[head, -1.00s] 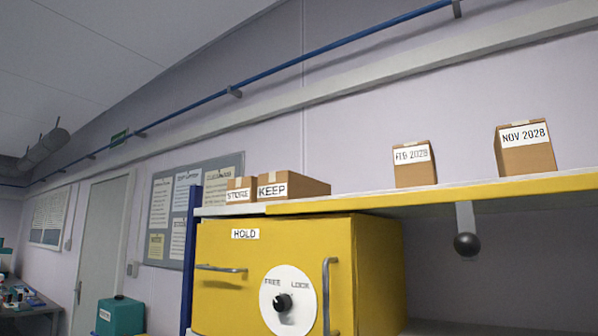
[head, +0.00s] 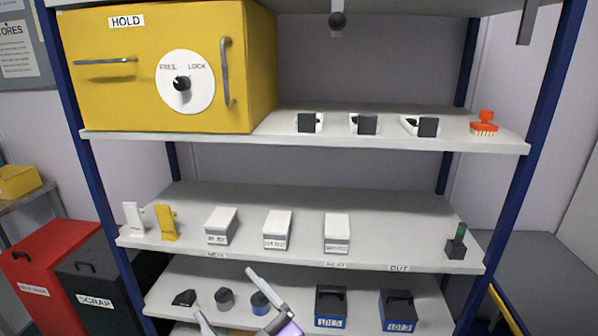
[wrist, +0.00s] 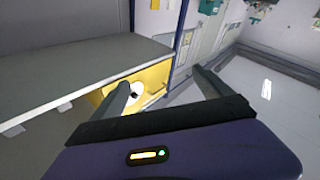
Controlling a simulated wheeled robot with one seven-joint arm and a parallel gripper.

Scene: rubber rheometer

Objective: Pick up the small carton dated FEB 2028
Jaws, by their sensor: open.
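The small carton dated FEB 2028 is not in either view now, and the shelf top where it stood is above the head view's frame. My gripper (head: 224,292) is at the bottom of the head view, in front of the lowest visible shelf. Its two fingers are spread apart with nothing between them. They also show open and empty in the wrist view (wrist: 160,80).
A yellow HOLD cabinet (head: 160,85) sits on the upper shelf (head: 300,135). Three white boxes, one of them here (head: 277,229), stand on the middle shelf (head: 300,200). Blue-and-black LOT boxes (head: 331,305) are lower. A SCRAP bin (head: 95,285) stands at left.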

